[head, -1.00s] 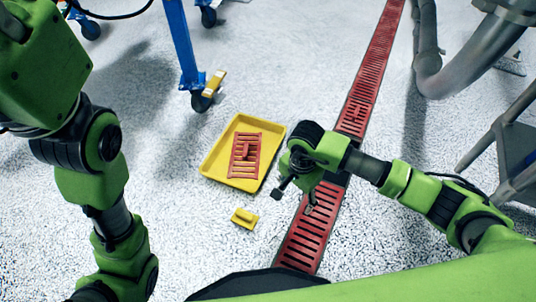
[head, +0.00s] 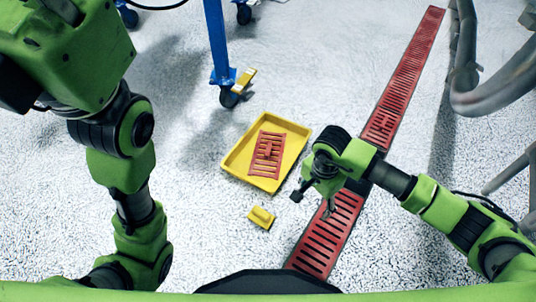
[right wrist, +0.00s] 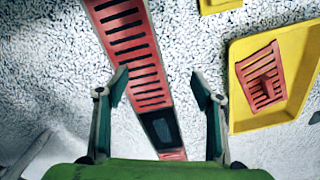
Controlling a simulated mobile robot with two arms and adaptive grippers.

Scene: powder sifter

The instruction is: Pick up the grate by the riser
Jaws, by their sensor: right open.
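A loose red slotted grate (head: 264,167) lies in a shallow yellow tray (head: 237,163) on the floor in the head view. A small raised red piece, seemingly its riser (head: 268,150), stands near its middle. My right gripper (head: 312,203) is to the right of the tray, above the red floor drain. Its two fingers are spread and empty in the right wrist view (right wrist: 160,76), apart from the grate. My left arm shows, but its gripper does not.
The red drain strip (head: 399,92) runs diagonally across the floor, with a dark section (right wrist: 161,128) beneath my right gripper. A small yellow block (head: 261,217) lies below the tray. A blue wheeled frame (head: 216,45) stands above it; grey pipes (head: 467,75) are at right.

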